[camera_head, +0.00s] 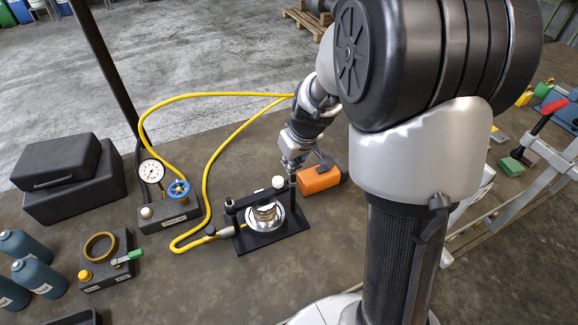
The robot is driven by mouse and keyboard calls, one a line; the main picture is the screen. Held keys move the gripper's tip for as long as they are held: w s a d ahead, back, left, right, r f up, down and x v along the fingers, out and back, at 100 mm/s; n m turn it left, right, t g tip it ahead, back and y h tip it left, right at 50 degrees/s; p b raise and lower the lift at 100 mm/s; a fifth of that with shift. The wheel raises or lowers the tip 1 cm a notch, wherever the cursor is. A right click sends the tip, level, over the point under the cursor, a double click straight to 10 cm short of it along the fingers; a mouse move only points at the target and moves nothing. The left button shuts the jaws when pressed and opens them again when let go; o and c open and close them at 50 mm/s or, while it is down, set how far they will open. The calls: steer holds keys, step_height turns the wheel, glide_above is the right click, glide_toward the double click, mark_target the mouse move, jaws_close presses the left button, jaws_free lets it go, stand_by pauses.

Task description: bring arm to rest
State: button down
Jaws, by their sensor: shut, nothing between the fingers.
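My arm rises at the right of the head view and reaches down to the bench. My gripper (292,168) is at its end, just above the right post of a black press fixture (270,238). I cannot tell whether it touches the post. It is small and partly dark, but its fingers look closed with nothing held. The fixture holds a stack of metal rings (264,214) on a round plate. An orange block-shaped tool (320,178) sits just right of my gripper, partly behind it.
A yellow hose (207,185) loops over the bench from the fixture. A pressure gauge (151,171) with a blue valve (179,189) stands left of it. Black cases (78,190), teal bottles (36,277) and a ring fixture (101,250) fill the left. Bare bench (215,295) lies in front.

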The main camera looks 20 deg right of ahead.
steer(key=v, duration=0.9)
steer(key=s+a+b, duration=0.2)
steer(key=s+a, duration=0.2)
steer(key=s, duration=0.7)
steer(key=s+a+m+b, duration=0.1)
steer(key=s+a+b, duration=0.2)
steer(key=s, duration=0.8)
steer(key=a, duration=0.2)
steer(key=shift+a+r+t, duration=0.3)
steer(key=shift+r+t, duration=0.1)
